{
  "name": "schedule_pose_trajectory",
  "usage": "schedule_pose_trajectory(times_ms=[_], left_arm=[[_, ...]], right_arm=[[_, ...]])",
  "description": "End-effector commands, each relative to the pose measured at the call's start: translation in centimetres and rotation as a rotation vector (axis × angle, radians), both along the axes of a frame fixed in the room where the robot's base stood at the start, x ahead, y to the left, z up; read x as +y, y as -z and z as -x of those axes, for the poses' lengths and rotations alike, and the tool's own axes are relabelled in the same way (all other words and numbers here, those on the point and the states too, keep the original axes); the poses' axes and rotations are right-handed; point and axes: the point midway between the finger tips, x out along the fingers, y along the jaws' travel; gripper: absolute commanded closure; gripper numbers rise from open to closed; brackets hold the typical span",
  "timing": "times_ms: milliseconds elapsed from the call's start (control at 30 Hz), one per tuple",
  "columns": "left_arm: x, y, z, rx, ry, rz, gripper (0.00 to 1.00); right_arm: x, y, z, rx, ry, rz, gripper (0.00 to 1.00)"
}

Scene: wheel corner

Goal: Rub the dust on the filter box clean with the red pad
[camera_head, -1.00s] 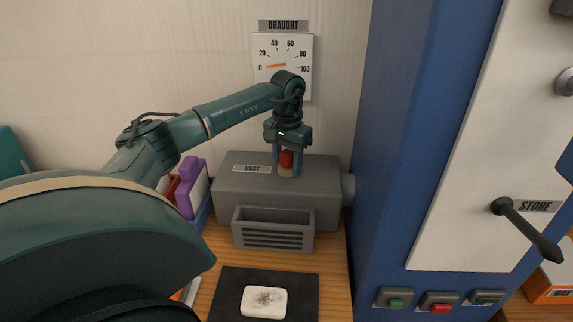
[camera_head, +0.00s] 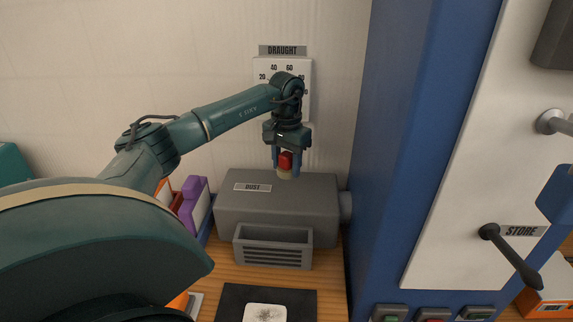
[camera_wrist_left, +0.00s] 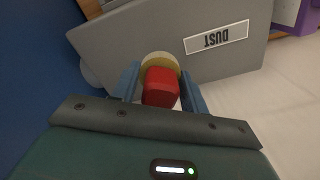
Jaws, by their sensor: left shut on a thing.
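The filter box (camera_head: 315,210) is a grey box with a DUST label (camera_head: 252,187), on the wooden bench against the wall. My left gripper (camera_head: 286,171) is over the rear part of its top, shut on the red pad (camera_head: 286,160). The pad has a red grip and a pale round base, which also shows between the fingers in the left wrist view (camera_wrist_left: 161,86). The base is at or just above the box top; I cannot tell whether it touches. No dust shows on the visible box top. My right gripper is not in view.
An open slatted tray (camera_head: 272,247) projects from the box front. A white block (camera_head: 265,312) with a dark smudge lies on a black mat (camera_head: 232,300). A blue cabinet (camera_head: 395,150) stands close on the right. Purple and white binders (camera_head: 197,205) stand left.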

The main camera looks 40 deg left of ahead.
Motion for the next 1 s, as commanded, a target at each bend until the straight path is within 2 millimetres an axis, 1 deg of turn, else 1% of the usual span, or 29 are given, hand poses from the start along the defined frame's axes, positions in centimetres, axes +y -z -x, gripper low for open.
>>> schedule_pose_trajectory(times_ms=[33, 300, 400, 733, 1000], left_arm=[[0.0, -0.7, 0.0, 0.0, 0.0, 0.0, 0.85], [0.0, -0.6, 0.0, -0.001, 0.0, 0.0, 0.85], [0.0, -0.8, 0.0, -0.001, 0.0, 0.0, 0.85], [0.0, -3.7, 0.0, -0.001, 0.0, 0.0, 0.85], [0.0, -3.6, 0.0, -0.001, 0.0, 0.0, 0.85]], right_arm=[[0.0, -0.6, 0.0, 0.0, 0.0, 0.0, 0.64], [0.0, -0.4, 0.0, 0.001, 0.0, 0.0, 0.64], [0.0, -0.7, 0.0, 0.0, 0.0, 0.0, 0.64], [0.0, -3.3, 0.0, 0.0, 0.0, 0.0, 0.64], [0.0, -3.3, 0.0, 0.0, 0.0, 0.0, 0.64]])
